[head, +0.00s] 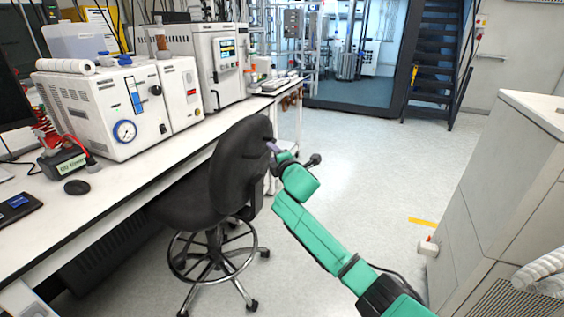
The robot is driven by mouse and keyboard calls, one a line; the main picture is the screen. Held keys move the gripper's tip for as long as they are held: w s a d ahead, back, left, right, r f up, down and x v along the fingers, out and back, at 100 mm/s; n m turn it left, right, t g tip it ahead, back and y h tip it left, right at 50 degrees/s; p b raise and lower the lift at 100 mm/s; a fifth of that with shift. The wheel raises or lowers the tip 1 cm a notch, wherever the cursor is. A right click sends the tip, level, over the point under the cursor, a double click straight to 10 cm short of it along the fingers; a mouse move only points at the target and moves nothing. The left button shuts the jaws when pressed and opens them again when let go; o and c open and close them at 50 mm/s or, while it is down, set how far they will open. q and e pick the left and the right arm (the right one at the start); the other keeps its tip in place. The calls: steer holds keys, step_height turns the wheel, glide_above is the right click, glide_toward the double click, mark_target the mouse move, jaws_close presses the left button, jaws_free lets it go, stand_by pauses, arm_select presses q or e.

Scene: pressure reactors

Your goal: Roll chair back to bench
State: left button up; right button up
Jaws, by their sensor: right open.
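The black chair (236,170) stands at the bench with its seat (180,203) partly under the bench's front edge. Its chrome foot ring and castered base show below on the floor. The white-topped bench (130,190) runs along the left side. My right gripper (271,146) is at the upper right edge of the chair's backrest, at the end of my green arm. Its fingers are small and partly hidden by the backrest, so I cannot tell whether they touch it. My left gripper is out of the picture.
White instruments (105,105) stand on the bench, with a mouse (77,187) near its front edge. A grey cabinet (505,190) stands on the right. Dark stairs (437,60) rise at the back.

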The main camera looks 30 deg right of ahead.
steer(key=s+r, duration=0.1)
steer(key=s, duration=0.7)
steer(key=shift+s+a, duration=0.15)
steer(key=shift+a, duration=0.3)
step_height(320, 180, down, 21)
steer(key=s+d+m+g+p, duration=0.1)
steer(key=s+d+m+g, duration=0.1)
steer(key=d+m+g, duration=0.15)
steer(key=s+f+m+g+p, duration=0.1)
steer(key=s+f+m+g, duration=0.2)
steer(key=s+f, duration=0.55)
steer(key=s+f+m+g, duration=0.25)
steer(key=s+f, duration=0.25)
steer(key=f, duration=0.6)
steer(key=s+a+f+m+g, duration=0.2)
steer(key=s+f, duration=0.4)
steer(key=s, duration=0.5)
steer(key=s+a+f+m+g+y+p, duration=0.1)
steer(key=s+f, duration=0.5)
steer(key=s, duration=0.6)
steer(key=s+a+f+m+g+p, duration=0.1)
steer(key=s+a+f+m+g, duration=0.2)
steer(key=s, duration=0.9)
step_height(320, 180, down, 3)
steer(key=shift+s+a+r+m+y, duration=0.1)
steer(key=shift+s+a+m+y, duration=0.1)
steer(key=shift+a+m+y, duration=0.25)
